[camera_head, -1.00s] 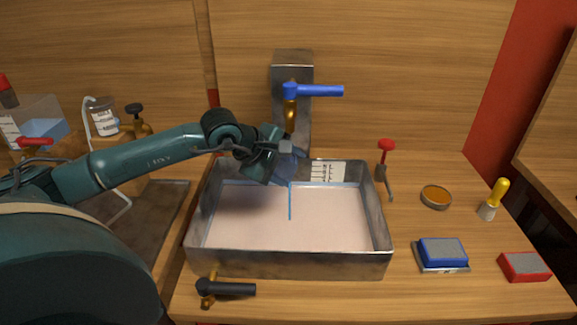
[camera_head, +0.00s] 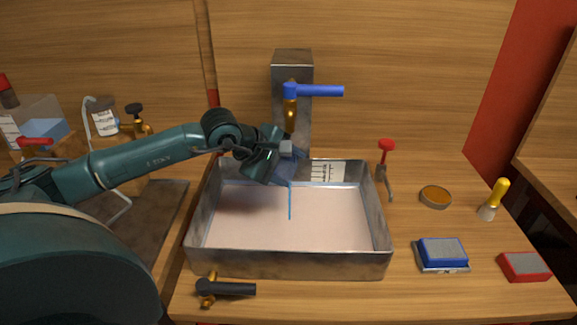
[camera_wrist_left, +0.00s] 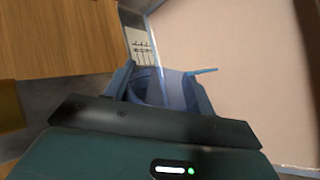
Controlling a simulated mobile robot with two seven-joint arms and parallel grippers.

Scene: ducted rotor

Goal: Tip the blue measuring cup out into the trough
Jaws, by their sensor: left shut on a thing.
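The blue translucent measuring cup (camera_head: 287,168) is in my left gripper (camera_head: 280,155), above the back part of the metal trough (camera_head: 290,264). The cup is tilted, and a thin blue stream runs from it down into the trough. In the left wrist view the cup (camera_wrist_left: 150,88) is between the fingers, and a light blue streak leaves its right side. The gripper is shut on the cup and partly hides it. The trough has a pale floor and a marked scale (camera_head: 328,171) on its back wall. My right gripper is not in view.
A tap with a blue lever (camera_head: 318,91) stands behind the trough. A black-handled valve (camera_head: 228,289) is at the front and a red-topped tool (camera_head: 385,160) to the right. A blue block (camera_head: 442,250), a red block (camera_head: 524,266) and a brass dish (camera_head: 435,196) lie farther right.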

